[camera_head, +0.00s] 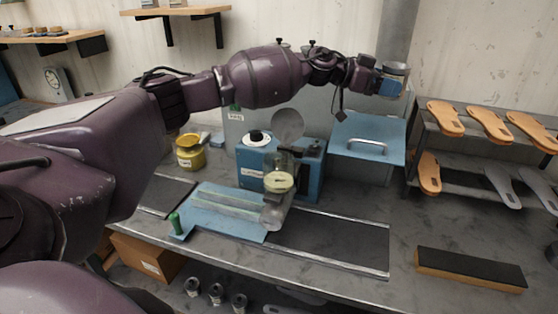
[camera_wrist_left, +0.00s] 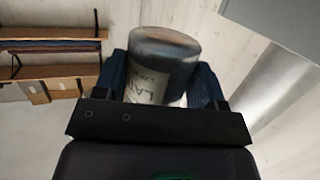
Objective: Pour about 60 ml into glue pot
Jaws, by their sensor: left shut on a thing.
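My left arm reaches across the upper middle of the head view, and its gripper (camera_head: 390,84) is shut on a grey-topped can (camera_head: 397,69). In the left wrist view the blue fingers (camera_wrist_left: 165,85) close on both sides of this can (camera_wrist_left: 160,62), which has a white label with partly readable dark letters. The can is high above the bench and looks nearly upright; its contents cannot be seen. A yellow pot (camera_head: 190,152) with a label, probably the glue pot, stands at the back left of the bench, well away from the can. My right gripper is not in view.
A blue machine (camera_head: 310,170) with a round dial and glassy parts stands mid-bench. A blue hood with a handle (camera_head: 368,147) is below the gripper. A rack (camera_head: 468,184) of sandal soles stands right. A blue plate (camera_head: 220,215) and dark mat (camera_head: 325,243) lie in front.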

